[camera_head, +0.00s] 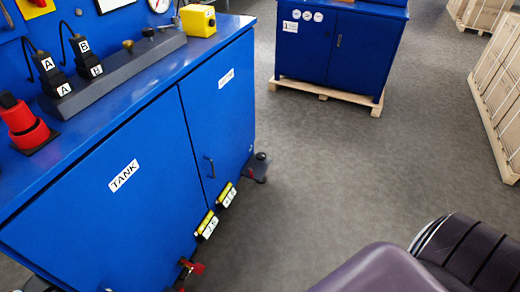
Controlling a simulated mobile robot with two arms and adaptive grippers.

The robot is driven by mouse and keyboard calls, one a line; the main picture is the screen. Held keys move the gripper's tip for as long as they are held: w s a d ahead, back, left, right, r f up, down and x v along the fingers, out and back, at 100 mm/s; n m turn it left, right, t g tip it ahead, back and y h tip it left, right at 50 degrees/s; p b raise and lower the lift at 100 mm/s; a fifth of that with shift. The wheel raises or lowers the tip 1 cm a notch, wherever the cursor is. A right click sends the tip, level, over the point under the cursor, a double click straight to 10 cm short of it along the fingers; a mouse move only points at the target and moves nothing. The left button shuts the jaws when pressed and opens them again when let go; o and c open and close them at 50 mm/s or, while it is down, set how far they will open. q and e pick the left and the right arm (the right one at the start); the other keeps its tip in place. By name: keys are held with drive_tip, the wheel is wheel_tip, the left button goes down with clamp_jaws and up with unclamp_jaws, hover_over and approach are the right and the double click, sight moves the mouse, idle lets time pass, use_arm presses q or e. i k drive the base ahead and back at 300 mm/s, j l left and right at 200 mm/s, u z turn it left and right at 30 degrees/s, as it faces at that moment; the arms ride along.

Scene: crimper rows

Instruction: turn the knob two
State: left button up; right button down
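A blue crimper cabinet (150,165) labelled TANK fills the left side. A red knob-like part with a black top (24,124) stands at its left end. A grey block (110,75) on the top carries a small brass knob (128,45) and a small black knob (148,32). A red valve handle (192,267) sits low at the cabinet's front. No label reading "two" is legible, so I cannot tell which knob is knob two. Neither of my grippers is in view.
A yellow box (198,20) sits on the cabinet top. Yellow-black labelled fittings (207,224) stick out low at the front. Another blue cabinet (338,45) stands on a pallet behind. Wooden crates (500,90) line the right. The grey floor (340,170) between is clear.

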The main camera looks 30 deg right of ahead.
sight(261, 157)
drive_tip(key=i+l, duration=0.1)
drive_tip(key=l, duration=0.3)
drive_tip(key=i+l, duration=0.15)
drive_tip(key=l, duration=0.2)
drive_tip(key=i+l, duration=0.1)
drive_tip(key=l, duration=0.3)
drive_tip(key=i+l, duration=0.1)
drive_tip(key=l, duration=0.3)
drive_tip(key=i+l, duration=0.1)
drive_tip(key=l, duration=0.3)
drive_tip(key=i+l, duration=0.15)
drive_tip(key=l, duration=0.2)
